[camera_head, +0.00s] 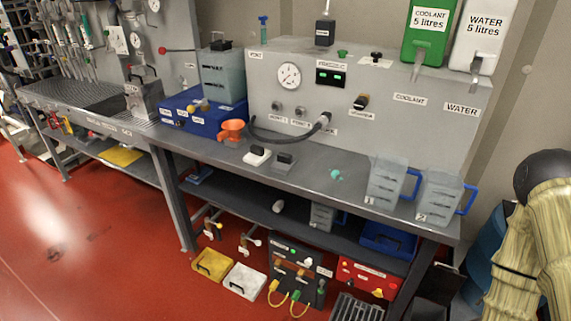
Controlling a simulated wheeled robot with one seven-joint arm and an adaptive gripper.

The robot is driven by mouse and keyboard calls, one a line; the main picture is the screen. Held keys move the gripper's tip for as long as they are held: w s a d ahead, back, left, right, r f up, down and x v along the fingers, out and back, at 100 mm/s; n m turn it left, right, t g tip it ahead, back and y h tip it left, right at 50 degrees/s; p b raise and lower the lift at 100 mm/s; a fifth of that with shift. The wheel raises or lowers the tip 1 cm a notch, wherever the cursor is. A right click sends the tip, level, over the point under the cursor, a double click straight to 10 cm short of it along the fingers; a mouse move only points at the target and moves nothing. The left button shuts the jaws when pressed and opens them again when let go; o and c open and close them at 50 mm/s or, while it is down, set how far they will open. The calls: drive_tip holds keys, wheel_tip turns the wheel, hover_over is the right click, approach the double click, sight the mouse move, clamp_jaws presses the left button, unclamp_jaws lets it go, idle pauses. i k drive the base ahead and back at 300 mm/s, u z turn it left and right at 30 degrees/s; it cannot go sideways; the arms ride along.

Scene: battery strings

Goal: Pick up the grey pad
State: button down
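A small grey pad (284,162) with a dark block or grip on top lies on the grey workbench (310,172), in front of the control panel. A similar white pad (257,155) with a dark top lies just left of it. My arm, in a pale yellow cover with a black joint, shows at the right edge. My gripper is not in view.
Two clear jugs with blue handles, one here (387,182), stand at the bench's right end. A small green piece (336,174) lies between.

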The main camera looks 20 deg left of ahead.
sight(284, 163)
drive_tip(key=u, duration=2.85)
drive_tip(key=i, duration=2.1)
drive_tip(key=z, duration=3.1)
drive_tip(key=i, duration=0.2)
